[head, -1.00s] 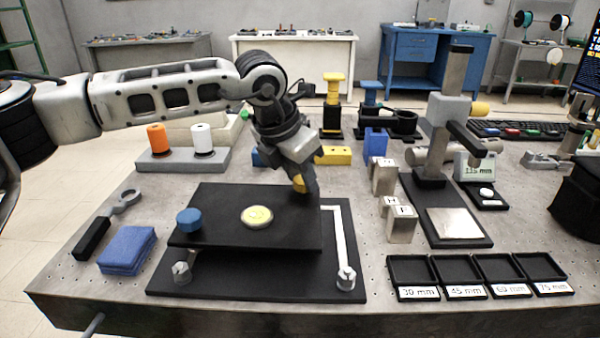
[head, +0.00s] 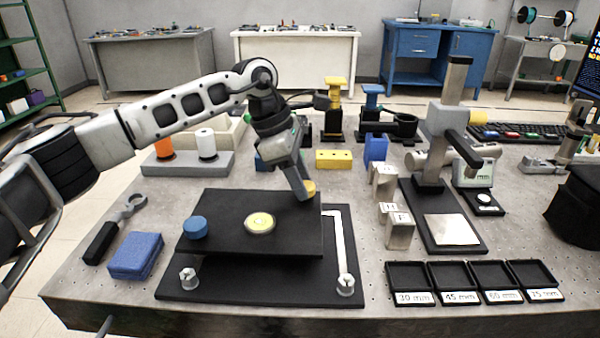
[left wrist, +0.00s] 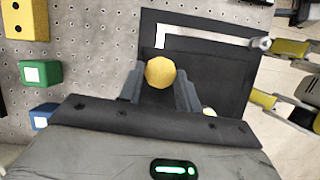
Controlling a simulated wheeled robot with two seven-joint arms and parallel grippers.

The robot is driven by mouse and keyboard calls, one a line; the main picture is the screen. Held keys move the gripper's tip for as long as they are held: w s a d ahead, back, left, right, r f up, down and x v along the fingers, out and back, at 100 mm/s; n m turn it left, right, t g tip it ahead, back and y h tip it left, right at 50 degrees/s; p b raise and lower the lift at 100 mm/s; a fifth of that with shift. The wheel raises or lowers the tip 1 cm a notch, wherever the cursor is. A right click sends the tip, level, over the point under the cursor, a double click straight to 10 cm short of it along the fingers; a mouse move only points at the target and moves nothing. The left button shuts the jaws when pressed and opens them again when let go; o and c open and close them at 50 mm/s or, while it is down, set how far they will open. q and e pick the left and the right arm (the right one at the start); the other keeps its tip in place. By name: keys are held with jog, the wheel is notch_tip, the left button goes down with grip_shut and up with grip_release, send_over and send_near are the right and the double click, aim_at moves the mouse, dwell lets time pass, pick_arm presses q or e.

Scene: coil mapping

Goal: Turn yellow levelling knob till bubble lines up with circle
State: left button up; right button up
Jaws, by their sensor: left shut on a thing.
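The yellow levelling knob (head: 307,188) is at the back right corner of the raised black plate (head: 225,245). My left gripper (head: 303,184) reaches down to it and is shut on it; in the left wrist view the knob (left wrist: 160,72) sits between the two fingers (left wrist: 160,90). The round yellow-green bubble level (head: 259,222) lies on the plate's middle. Its bubble and circle are too small to tell apart. A blue knob (head: 196,227) stands at the plate's left side.
The black base (head: 258,290) with a white L-shaped strip lies under the plate. A blue cloth (head: 135,256) is at left. Metal blocks (head: 399,230) and a height gauge stand (head: 440,200) are at right. Black labelled trays (head: 410,275) lie at front right.

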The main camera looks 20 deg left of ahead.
pick_arm(q)
jog(key=shift+m+g, duration=0.4)
jog(key=shift+m, duration=0.5)
jog(key=shift+w+f+m+g+p, duration=0.15)
jog(key=shift+m+g+p, duration=0.35)
jog(key=shift+m, duration=1)
jog(key=shift+f, duration=0.15)
jog(key=o, duration=1)
jog(key=shift+d, duration=0.1)
